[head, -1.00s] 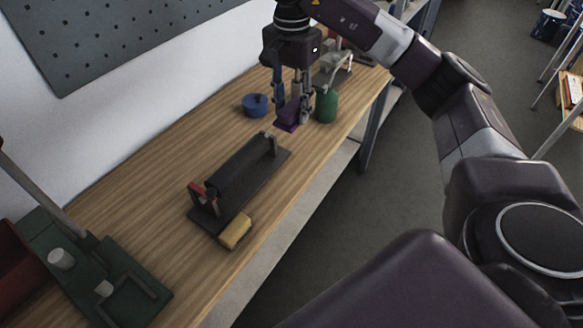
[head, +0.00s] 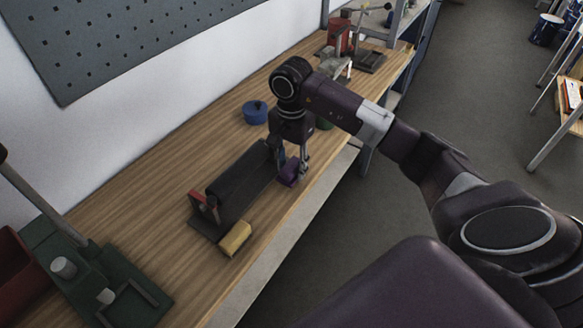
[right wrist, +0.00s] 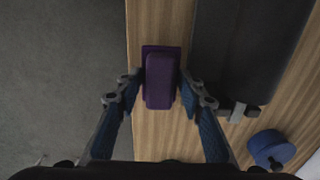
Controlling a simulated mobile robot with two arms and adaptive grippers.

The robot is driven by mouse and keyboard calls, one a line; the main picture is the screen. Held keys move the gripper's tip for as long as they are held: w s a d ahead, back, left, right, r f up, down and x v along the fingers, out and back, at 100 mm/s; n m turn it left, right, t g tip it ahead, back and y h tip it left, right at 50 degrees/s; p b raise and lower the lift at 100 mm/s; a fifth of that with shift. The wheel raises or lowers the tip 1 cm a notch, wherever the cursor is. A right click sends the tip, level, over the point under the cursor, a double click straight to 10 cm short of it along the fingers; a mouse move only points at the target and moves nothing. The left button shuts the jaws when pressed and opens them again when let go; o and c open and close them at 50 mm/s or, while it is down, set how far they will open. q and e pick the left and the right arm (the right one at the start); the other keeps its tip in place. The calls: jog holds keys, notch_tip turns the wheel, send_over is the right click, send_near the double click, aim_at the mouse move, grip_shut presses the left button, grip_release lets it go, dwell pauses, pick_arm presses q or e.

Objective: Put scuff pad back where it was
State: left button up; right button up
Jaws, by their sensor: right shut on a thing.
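The scuff pad appears to be the small purple block (head: 289,174), with a wider flat base and a rounded grip in the right wrist view (right wrist: 160,82). My right gripper (head: 293,160) points down and is shut on its grip, with one blue-padded finger on each side. The pad is at the bench's front edge side, beside the far end of the dark stand (head: 241,181). I cannot tell whether its base touches the wood. My left gripper is not in view.
A yellow block (head: 235,238) lies by the stand's near end. A blue pot (head: 255,112) stands beyond the stand, and a green container (head: 325,123) is mostly hidden by my arm. A dark green device (head: 100,275) is at lower left. The wooden bench (head: 150,190) is clear left of the stand.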

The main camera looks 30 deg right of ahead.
jog(key=shift+f, duration=0.9)
jog(key=shift+f, duration=0.1)
jog(key=o, duration=0.6)
jog(key=shift+f, duration=0.1)
jog(key=o, duration=0.4)
